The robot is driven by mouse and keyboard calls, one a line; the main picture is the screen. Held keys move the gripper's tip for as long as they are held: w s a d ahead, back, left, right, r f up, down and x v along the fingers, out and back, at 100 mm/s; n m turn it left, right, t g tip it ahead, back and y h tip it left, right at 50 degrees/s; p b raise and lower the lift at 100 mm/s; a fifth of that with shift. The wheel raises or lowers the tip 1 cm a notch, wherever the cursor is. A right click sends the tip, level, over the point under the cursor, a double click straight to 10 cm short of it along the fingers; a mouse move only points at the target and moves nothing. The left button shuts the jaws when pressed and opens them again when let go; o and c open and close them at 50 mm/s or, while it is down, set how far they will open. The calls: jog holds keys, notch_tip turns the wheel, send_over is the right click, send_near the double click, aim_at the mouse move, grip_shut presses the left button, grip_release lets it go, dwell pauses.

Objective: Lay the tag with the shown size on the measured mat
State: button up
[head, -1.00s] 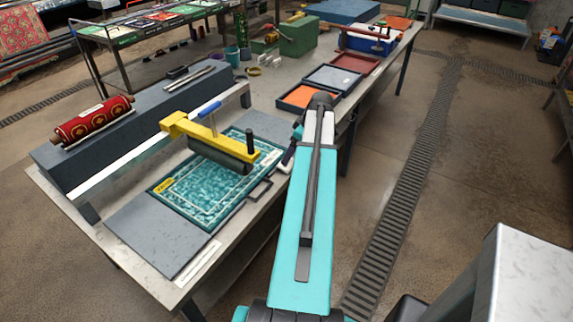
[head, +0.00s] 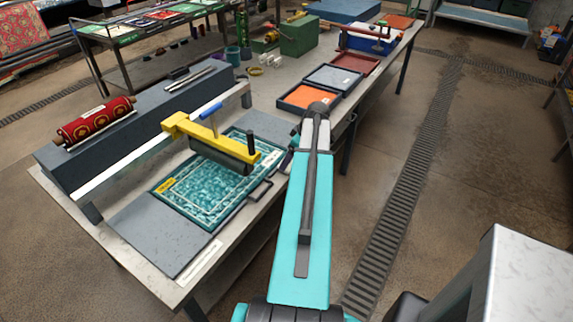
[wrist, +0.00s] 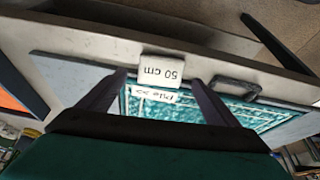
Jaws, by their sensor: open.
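The measured mat (head: 190,185) is a teal patterned piece in a dark-edged tray on the bench; part of it also shows in the wrist view (wrist: 240,112). A yellow label lies at its left corner. A white tag reading "50 cm" (wrist: 163,68) is at the mat's edge in the wrist view, upside down. My gripper (wrist: 158,78) is open, with one fingertip on each side of this tag. I cannot tell whether the tag is resting or touching a finger. In the head view my arm hides the tag.
A yellow scrubber arm with a dark roller (head: 222,157) lies across the mat. A dark handle (head: 262,190) sticks out at the tray's near side. A rolled red rug (head: 95,120) lies on the grey ledge. An orange-bottomed tray (head: 300,97) stands beyond my arm.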

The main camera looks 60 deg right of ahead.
jog(key=shift+p+x, duration=0.6)
jog(key=shift+x, duration=0.95)
jog(key=c, duration=1.2)
jog(key=shift+r, duration=0.2)
